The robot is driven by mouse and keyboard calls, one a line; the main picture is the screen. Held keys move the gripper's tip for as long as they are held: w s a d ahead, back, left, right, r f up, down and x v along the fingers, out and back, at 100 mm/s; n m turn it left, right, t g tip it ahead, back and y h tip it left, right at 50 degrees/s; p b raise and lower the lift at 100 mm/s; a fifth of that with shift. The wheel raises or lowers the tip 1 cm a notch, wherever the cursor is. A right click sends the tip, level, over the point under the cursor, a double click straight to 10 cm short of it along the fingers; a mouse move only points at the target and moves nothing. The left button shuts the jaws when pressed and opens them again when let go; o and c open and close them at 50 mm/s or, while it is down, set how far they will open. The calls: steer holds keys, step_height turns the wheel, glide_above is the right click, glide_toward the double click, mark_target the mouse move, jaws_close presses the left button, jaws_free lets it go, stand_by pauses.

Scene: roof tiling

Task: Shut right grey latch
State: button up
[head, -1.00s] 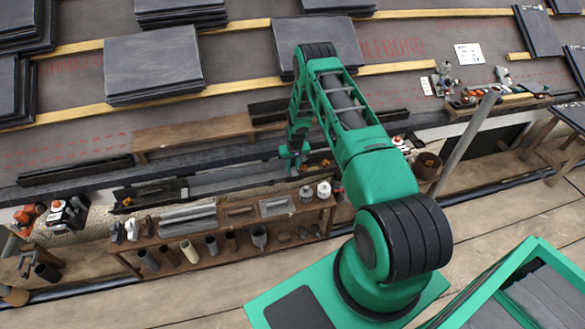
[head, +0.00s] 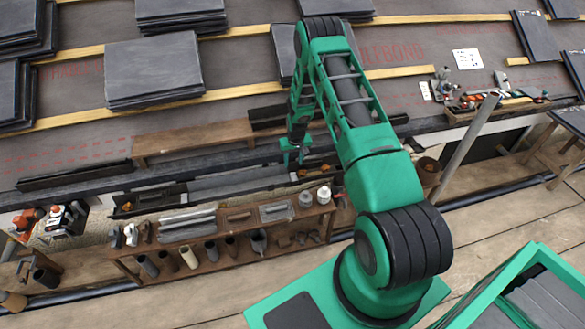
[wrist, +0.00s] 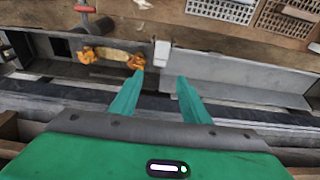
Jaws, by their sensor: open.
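My gripper (wrist: 161,80) is open and empty; its two green fingers show apart in the wrist view. It also shows in the head view (head: 294,150), over the long trough-like case at the eave. A small light-grey block (wrist: 161,53), which looks like the grey latch, stands at the case's edge just beyond the fingertips, in line with the gap between them. It appears upright and apart from the fingers. The case's grey panel (wrist: 235,82) lies right of it. I cannot make out the latch in the head view.
Orange-ended pieces (wrist: 86,54) lie in the dark compartment left of the block. A wooden shelf (head: 240,217) with trowels, pots and jars stands close in front of the case. A wooden plank (head: 195,138) lies behind it. Slate stacks (head: 153,70) rest on the roof.

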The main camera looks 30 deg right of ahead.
steer(key=shift+s+r, duration=0.2)
steer(key=shift+r, duration=0.85)
steer(key=shift+r, duration=0.1)
steer(key=s+r, duration=0.5)
steer(key=r, duration=0.5)
steer(key=s+d+r+m+g+h, duration=0.1)
steer(key=s+r, duration=0.4)
steer(key=r, duration=0.6)
steer(key=s+r, duration=0.5)
steer(key=r, duration=0.5)
steer(key=s+a+r+m, duration=0.1)
steer(key=s+a+r, duration=0.1)
steer(key=s+r, duration=0.5)
steer(key=s+a+r, duration=0.1)
steer(key=s+r, duration=0.3)
steer(key=s, duration=0.4)
steer(key=s+a+r+y, duration=0.1)
steer(key=s+a, duration=0.2)
steer(key=s, duration=0.5)
steer(key=s+a+r+m+g, duration=0.1)
steer(key=s+a, duration=0.2)
steer(key=s, duration=0.6)
steer(key=shift+r+y, duration=0.3)
steer(key=shift+y, duration=0.1)
